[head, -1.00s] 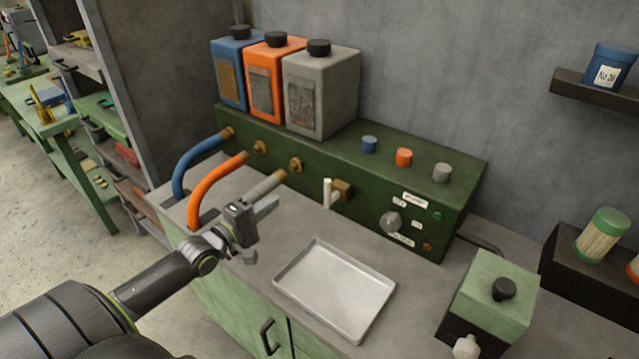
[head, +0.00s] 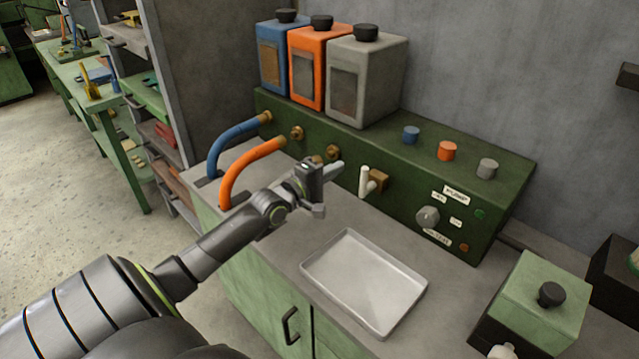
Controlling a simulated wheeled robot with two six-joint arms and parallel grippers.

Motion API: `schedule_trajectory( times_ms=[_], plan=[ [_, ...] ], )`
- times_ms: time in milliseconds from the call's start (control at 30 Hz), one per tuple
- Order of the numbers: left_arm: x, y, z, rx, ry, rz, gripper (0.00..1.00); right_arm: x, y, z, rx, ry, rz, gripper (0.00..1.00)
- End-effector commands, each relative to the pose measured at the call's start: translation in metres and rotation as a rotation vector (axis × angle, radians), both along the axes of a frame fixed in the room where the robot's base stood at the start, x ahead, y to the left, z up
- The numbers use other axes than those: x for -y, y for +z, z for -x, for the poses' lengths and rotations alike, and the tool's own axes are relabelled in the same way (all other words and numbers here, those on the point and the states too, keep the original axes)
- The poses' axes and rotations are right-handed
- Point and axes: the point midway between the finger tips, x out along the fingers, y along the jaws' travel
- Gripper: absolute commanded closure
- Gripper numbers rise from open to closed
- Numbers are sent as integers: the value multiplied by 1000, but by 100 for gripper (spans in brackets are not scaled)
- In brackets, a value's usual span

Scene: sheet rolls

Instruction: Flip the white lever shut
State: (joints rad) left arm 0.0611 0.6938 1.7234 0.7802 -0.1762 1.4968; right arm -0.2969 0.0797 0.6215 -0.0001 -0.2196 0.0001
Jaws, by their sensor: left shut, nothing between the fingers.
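The white lever (head: 364,181) stands upright on a brass valve block (head: 377,183) at the front of the green pump unit (head: 455,190), above the counter. My left gripper (head: 328,188) comes in from the left and is shut and empty. In the picture it is just left of the lever, with a small gap between them. The lever itself is not covered by the gripper. My right gripper is out of view.
A metal tray (head: 340,275) lies on the counter below the lever. Blue, orange and grey canisters (head: 375,75) stand on the unit. An orange hose (head: 240,165) and a blue hose (head: 232,133) curve down at left. A green box (head: 540,290) stands at right.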

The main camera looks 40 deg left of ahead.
Motion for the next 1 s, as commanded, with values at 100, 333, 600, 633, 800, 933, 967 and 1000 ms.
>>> schedule_trajectory(
  times_ms=[100,333,600,633,800,933,967,1000],
  plan=[
    [18,3,-1,-1,-1,5,100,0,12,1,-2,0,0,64],
    [36,1,-3,0,0,2,100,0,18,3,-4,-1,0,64],
    [40,0,-3,0,0,0,100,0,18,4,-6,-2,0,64],
    [40,0,-3,0,0,0,100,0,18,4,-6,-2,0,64],
    [40,0,-3,0,0,-1,100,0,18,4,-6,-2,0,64],
    [40,1,-3,1,0,-12,100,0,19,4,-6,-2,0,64],
    [41,1,-3,1,0,-18,100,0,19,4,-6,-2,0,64],
    [41,1,-3,2,0,-29,100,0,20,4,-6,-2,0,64]
  ],
)
